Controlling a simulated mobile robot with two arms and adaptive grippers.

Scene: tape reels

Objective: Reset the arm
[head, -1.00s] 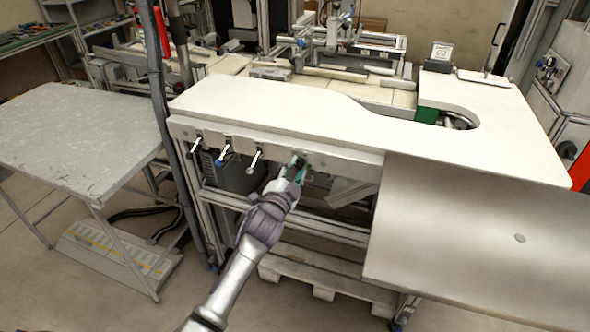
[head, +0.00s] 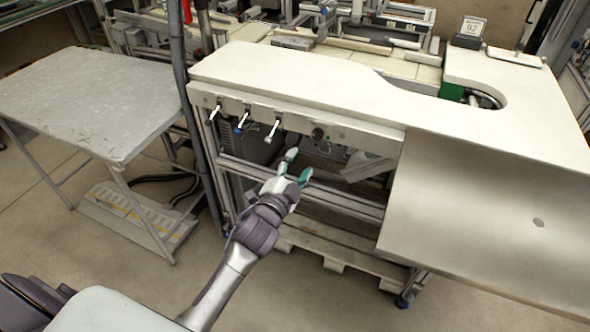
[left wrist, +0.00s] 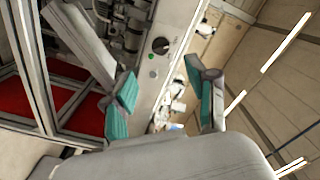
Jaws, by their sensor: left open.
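My left gripper (head: 298,166) is open and empty in the head view, with its green-tipped fingers apart. It is just below the front panel of the white workbench (head: 300,82), near a dark round knob (head: 318,133). In the left wrist view the two green finger pads of my left gripper (left wrist: 160,97) are spread apart with nothing held between them. Beyond them is the panel with the dark knob (left wrist: 160,46). My right gripper is not in view.
A metal sheet (head: 485,215) hangs at the bench's right. A grey table (head: 85,105) stands at the left. Below are a frame and a pallet (head: 340,252).

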